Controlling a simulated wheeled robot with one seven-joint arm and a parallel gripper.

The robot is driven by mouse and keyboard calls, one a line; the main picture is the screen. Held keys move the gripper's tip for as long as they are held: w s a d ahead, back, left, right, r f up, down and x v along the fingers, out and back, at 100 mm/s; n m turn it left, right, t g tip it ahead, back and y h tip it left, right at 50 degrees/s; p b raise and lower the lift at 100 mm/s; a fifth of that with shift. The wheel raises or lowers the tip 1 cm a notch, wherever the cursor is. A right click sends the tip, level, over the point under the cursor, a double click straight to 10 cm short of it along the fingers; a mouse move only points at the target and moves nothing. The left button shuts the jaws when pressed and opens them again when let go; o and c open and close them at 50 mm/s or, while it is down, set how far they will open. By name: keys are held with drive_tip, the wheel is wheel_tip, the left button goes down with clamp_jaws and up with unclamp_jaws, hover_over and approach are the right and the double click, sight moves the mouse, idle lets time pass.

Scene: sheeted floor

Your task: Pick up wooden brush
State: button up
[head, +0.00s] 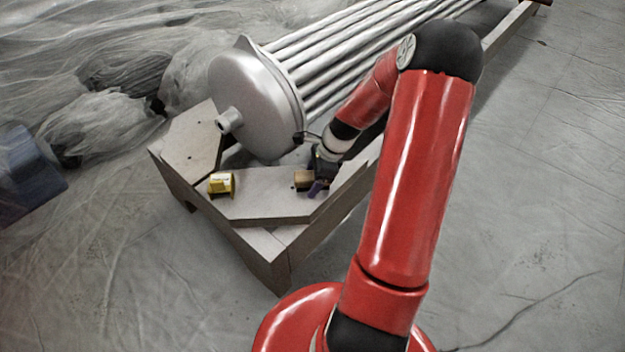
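A small tan, wood-coloured block-like thing (303,179), which may be the wooden brush, lies on the flat grey-brown board of the wooden stand (265,203). No bristles can be made out. My gripper (316,180) is low over the board at the right end of this thing, very close to or touching it. The dark gripper body hides part of that end. The fingers are too small and dark to tell whether they are open or shut on it.
A yellow object (221,184) sits on the board to the left. A small purple object (317,188) is right beside my gripper. A large silver tank with long pipes (250,100) rises just behind. Sheeted bundles (110,115) and a blue container (28,175) lie left.

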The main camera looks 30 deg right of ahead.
drive_tip(key=c, duration=1)
drive_tip(key=shift+r, duration=0.1)
wheel_tip(320, 180, up, 20)
drive_tip(key=p, duration=0.3)
drive_tip(key=shift+r, duration=0.1)
